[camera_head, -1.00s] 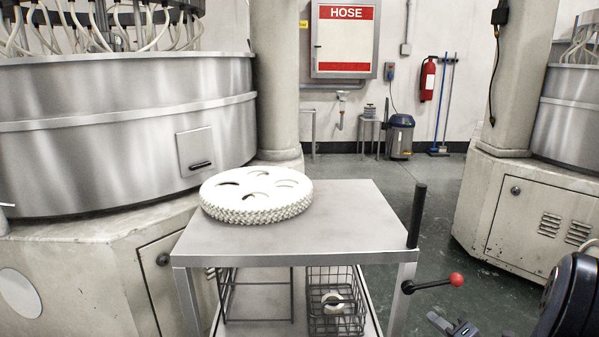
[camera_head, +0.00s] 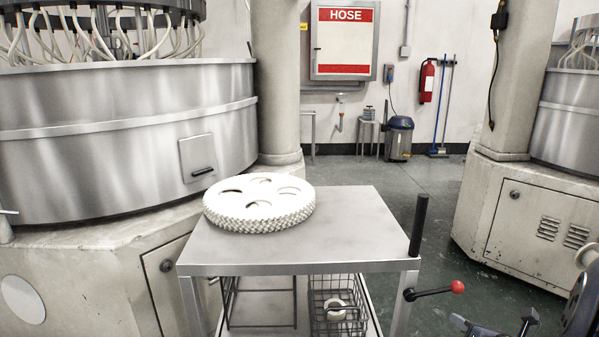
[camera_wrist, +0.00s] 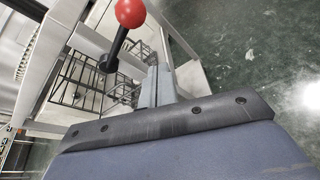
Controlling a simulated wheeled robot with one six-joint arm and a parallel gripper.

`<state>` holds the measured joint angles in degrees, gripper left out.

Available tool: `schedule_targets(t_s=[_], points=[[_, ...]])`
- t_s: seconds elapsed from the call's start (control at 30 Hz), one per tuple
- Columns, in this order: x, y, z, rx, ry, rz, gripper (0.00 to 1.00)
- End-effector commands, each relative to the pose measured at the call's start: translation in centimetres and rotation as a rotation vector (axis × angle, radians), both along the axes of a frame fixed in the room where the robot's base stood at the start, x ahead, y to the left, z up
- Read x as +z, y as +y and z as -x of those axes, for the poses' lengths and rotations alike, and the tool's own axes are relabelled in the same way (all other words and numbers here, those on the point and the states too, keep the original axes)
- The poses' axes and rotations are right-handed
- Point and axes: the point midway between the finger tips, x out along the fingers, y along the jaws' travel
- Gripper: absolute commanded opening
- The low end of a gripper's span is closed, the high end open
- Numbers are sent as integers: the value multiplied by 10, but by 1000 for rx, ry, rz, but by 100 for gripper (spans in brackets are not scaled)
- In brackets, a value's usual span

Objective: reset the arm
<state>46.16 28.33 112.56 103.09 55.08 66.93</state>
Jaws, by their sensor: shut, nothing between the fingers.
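My gripper (camera_wrist: 155,78) shows in the wrist view with its two grey fingers together and nothing between them. It points toward the side of a metal trolley, close to a black lever with a red ball knob (camera_wrist: 130,13). In that view I cannot tell whether the fingers touch anything. In the head view part of my arm shows at the bottom right corner, below and right of the lever's red knob (camera_head: 457,286). Most of my arm is outside the head view.
The trolley (camera_head: 355,225) carries a white toothed disc (camera_head: 262,222) with several holes. A wire basket (camera_head: 325,322) with a white ring stands on its lower shelf. Large machines stand left (camera_head: 110,130) and right (camera_head: 530,210). Green floor (camera_head: 430,175) is clear between trolley and right machine.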

Motion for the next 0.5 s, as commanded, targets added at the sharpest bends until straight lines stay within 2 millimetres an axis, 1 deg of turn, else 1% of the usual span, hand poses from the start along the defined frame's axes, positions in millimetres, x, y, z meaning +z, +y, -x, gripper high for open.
schedule_targets(t_s=[0.17, 0.3, 0.43, 0.47, 0.5], points=[[12, -5, 16, 0, -2, 150, 0], [23, -9, 40, -2, 1, 156, 0], [30, -10, 58, -1, 2, 154, 0], [29, -10, 59, 0, 1, 154, 0], [21, -8, 49, 7, 1, 153, 0]])
